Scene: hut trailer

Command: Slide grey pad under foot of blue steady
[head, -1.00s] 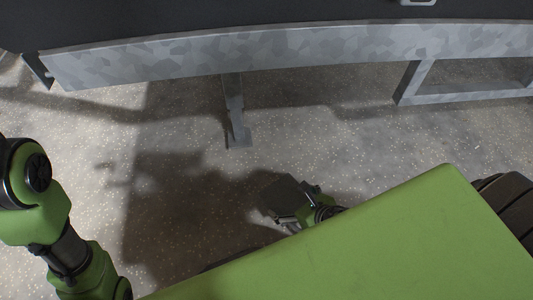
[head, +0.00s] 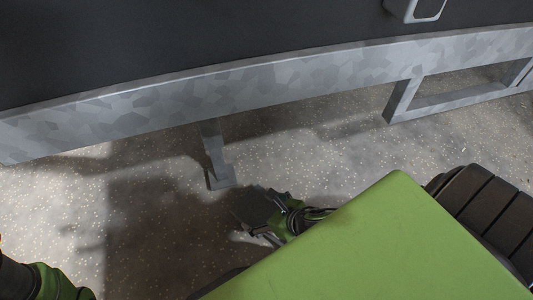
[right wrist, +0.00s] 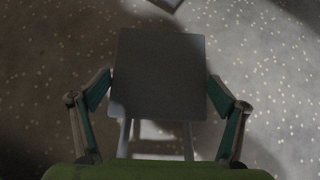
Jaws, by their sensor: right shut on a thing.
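The grey pad (right wrist: 160,72) is a flat square plate with a handle-like frame at its near side. My right gripper (right wrist: 160,100) is shut on it, a finger at each side. In the head view the pad (head: 252,207) is dark, in shadow, low over or on the floor; I cannot tell which. The steady (head: 214,150) hangs from the trailer beam and looks grey here, not blue. Its foot (head: 220,180) is just beyond the pad, apart from it. A corner of the foot (right wrist: 166,3) shows at the top of the right wrist view. My left gripper is out of view.
The galvanised trailer beam (head: 280,88) runs across above the steady, under a dark wall (head: 180,40). A metal step frame (head: 450,95) hangs at the right. The speckled floor (head: 320,160) around the foot is clear, partly shadowed.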

